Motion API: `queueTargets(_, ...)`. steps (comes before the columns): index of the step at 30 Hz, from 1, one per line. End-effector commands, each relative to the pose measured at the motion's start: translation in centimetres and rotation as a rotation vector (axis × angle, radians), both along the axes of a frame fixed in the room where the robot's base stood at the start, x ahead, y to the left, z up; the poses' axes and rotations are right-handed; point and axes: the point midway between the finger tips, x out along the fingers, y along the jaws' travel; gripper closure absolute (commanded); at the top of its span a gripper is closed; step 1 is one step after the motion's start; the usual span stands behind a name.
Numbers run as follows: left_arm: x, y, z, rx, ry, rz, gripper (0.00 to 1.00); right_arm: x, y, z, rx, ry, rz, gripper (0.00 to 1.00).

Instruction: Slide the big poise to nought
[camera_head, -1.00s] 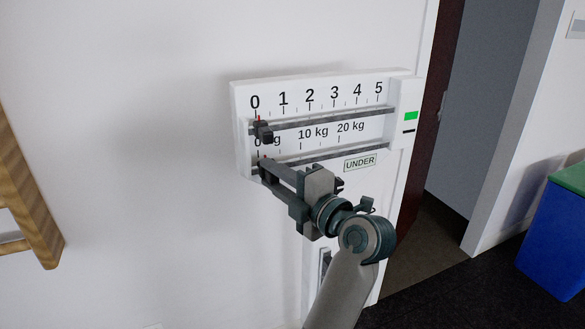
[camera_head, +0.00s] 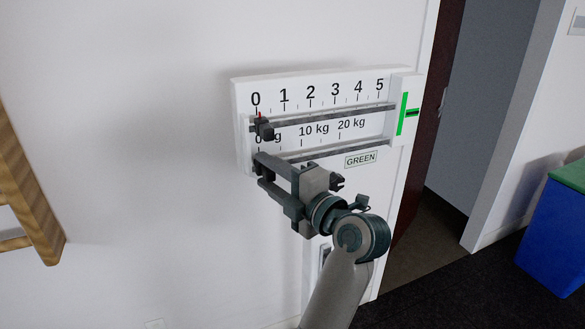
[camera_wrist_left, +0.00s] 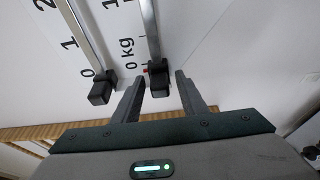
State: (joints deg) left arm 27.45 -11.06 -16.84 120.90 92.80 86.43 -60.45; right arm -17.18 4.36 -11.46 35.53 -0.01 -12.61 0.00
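The white scale board (camera_head: 243,110) on the wall carries two grey beams. The small dark poise (camera_head: 264,131) sits at 0 on the upper beam. It also shows in the left wrist view (camera_wrist_left: 101,88). The big poise (camera_wrist_left: 159,80) is a black block with a red pointer near 0 on the kg beam. My left gripper (camera_head: 259,170) is at the left end of the lower beam. In the wrist view its open fingers (camera_wrist_left: 160,88) stand either side of the big poise, with gaps visible. My right gripper is out of view.
A wooden frame (camera_head: 30,190) is at the left, an open doorway and a blue bin (camera_head: 553,235) at the right.

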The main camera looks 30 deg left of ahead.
Motion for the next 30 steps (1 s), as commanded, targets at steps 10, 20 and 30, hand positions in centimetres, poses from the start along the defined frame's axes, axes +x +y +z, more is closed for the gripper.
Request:
queueTargets(10, 0.0, 0.0, 0.0, -0.001, 0.0, -0.001, 0.61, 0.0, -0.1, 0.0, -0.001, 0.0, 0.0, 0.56)
queueTargets(20, -0.3, -0.8, 0.0, -0.001, 0.002, -0.002, 0.61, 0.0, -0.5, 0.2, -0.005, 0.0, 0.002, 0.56)
queueTargets(30, -1.5, -3.6, -0.3, -0.005, 0.007, -0.007, 0.61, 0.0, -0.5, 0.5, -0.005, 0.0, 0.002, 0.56)
